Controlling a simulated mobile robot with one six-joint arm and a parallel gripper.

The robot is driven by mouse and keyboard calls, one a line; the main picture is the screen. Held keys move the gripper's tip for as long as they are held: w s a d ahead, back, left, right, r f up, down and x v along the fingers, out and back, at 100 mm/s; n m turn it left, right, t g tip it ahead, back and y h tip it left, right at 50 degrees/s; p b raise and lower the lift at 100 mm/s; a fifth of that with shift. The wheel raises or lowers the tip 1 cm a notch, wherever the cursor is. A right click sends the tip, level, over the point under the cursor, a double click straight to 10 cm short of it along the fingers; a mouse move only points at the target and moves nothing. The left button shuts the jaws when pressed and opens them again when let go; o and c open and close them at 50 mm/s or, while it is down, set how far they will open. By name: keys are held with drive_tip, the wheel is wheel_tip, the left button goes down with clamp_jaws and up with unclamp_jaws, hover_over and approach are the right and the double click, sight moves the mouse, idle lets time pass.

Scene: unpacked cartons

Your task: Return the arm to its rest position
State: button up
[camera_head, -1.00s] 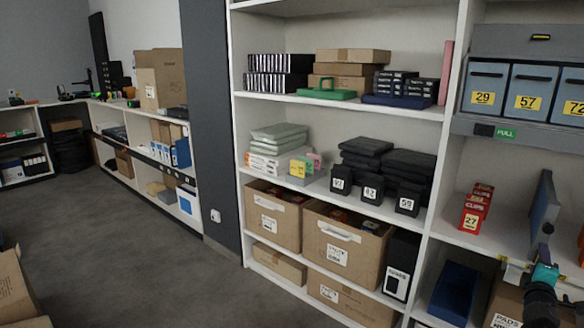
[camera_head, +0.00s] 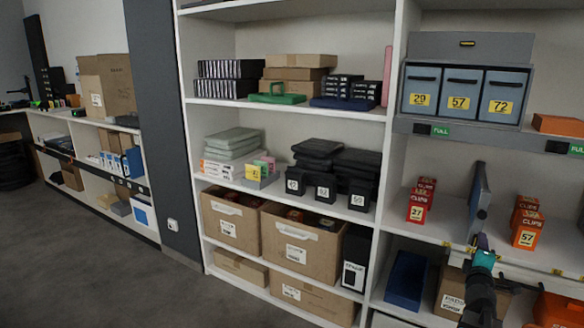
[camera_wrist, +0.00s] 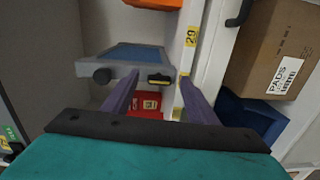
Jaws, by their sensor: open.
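My arm (camera_head: 482,290) shows at the lower right of the head view, dark with a teal part near its end. It is stretched out in front of the right-hand shelf unit. In the wrist view my gripper (camera_wrist: 159,77) has its two purple fingers spread apart, with nothing held between them. Beyond the fingers are a blue-grey bin (camera_wrist: 128,58) with a dark knob and a red clips box (camera_wrist: 147,98). The fingertips are hard to make out in the head view. Whether they touch anything there cannot be told.
Red clips boxes (camera_head: 421,200), a standing blue-grey bin (camera_head: 478,200) and orange clips boxes (camera_head: 527,225) are on the shelf around the arm's end. Below are a blue bin (camera_head: 406,281) and a carton (camera_head: 450,294). Grey floor (camera_head: 90,270) at the left is clear.

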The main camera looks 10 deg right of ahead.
drive_tip(key=s+a+f+m+g+y+p, duration=0.1)
drive_tip(key=a+f+m+g+y+p, duration=0.65)
drive_tip(key=a+f, duration=1.5)
drive_tip(key=s+a+f+g+p, duration=0.4)
drive_tip(key=s+a+f+p, duration=0.2)
drive_tip(key=s+a+f, duration=0.6)
drive_tip(key=s+a+m+g+y+p, duration=0.2)
drive_tip(key=s+a+g+y+p, duration=0.2)
drive_tip(key=s+a, duration=1.5)
drive_tip(key=s+g+p, duration=0.1)
drive_tip(key=g, duration=0.2)
drive_tip(key=shift+s+a+f+p, duration=0.35)
drive_tip(key=shift+s+f, duration=0.05)
